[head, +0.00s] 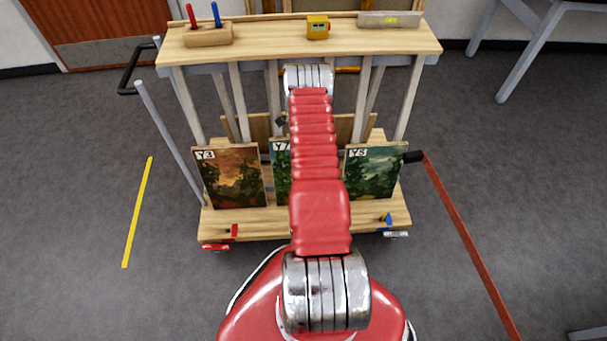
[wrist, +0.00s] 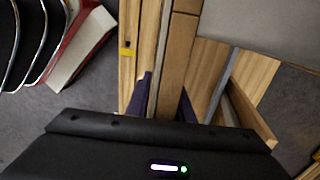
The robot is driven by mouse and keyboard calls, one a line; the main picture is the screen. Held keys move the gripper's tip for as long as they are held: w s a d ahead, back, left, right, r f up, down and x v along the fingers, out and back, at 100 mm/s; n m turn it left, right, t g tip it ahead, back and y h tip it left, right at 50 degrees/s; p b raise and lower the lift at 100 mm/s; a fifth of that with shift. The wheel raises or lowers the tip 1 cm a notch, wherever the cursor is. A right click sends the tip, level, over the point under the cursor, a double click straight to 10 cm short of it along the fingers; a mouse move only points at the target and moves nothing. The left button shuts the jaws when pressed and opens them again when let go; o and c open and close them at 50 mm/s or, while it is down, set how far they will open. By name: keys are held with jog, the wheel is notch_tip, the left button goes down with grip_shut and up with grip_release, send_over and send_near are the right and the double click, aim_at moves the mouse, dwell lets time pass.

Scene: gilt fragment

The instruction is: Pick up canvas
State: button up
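Three painted canvases stand on the lower shelf of a wooden cart in the head view. The left canvas (head: 233,181), labelled Y3, is orange and dark green. The middle canvas (head: 280,181), labelled Y7, is mostly hidden behind my arm. The right canvas (head: 372,177), labelled Y5, is green. My gripper is hidden behind my arm in the head view. In the wrist view my gripper (wrist: 166,84) has two dark blue fingers apart, with thin wooden and pale edges seen between them. I cannot tell whether these edges are a canvas or lie deeper behind the fingers.
The cart's top shelf (head: 270,39) carries a pen block (head: 208,36), a small yellow device (head: 318,27) and a grey box (head: 390,19). Pale posts rise beside the canvases. A blue item (head: 387,218) lies on the lower shelf's right.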

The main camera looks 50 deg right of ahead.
grip_shut()
jog(key=shift+w, duration=0.1)
dwell(0.9)
